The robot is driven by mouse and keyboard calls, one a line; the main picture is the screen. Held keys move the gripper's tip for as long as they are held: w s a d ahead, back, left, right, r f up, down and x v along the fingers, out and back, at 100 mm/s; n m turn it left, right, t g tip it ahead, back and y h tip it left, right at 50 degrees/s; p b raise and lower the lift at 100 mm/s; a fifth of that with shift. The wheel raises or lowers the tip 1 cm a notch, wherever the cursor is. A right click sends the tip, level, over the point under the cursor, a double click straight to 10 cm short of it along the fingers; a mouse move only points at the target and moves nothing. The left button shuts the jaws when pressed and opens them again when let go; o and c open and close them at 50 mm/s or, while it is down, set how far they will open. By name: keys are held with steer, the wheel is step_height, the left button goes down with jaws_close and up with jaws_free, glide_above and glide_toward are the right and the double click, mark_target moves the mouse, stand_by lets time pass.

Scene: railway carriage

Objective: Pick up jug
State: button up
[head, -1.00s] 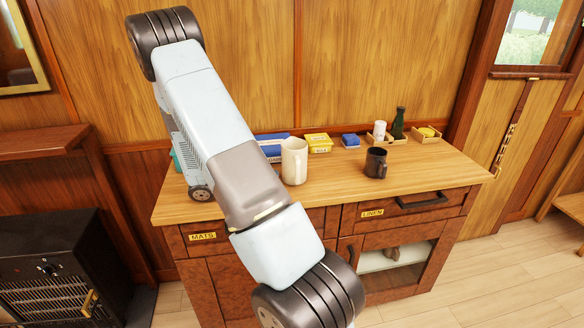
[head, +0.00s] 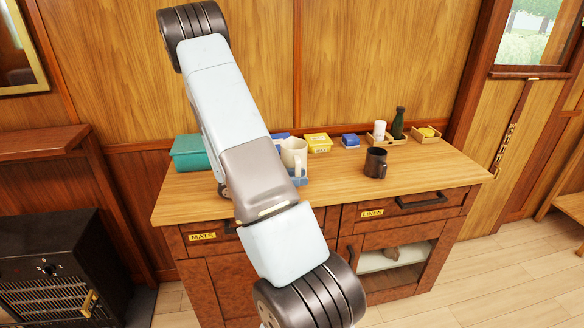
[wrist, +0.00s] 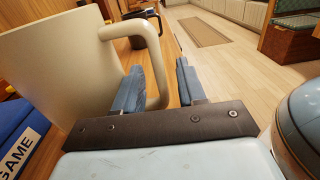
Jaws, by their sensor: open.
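The cream jug (head: 292,158) stands upright on the wooden cabinet top, partly covered by my arm at its left and low side. In the wrist view the jug (wrist: 62,70) fills the left side, with its handle (wrist: 158,62) facing my gripper (wrist: 160,85). My gripper is open. Its left blue finger appears within the handle's loop and its right finger outside it, so the handle's upright part lies between them. I cannot tell whether either finger touches it. In the head view a blue part of my gripper (head: 301,181) shows just below the jug.
A dark mug (head: 375,162) stands to the right of the jug. A teal box (head: 189,153) is at the left. A blue GAME box (wrist: 22,140) lies near the jug.

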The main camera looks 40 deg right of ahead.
jaws_close()
stand_by(1.4)
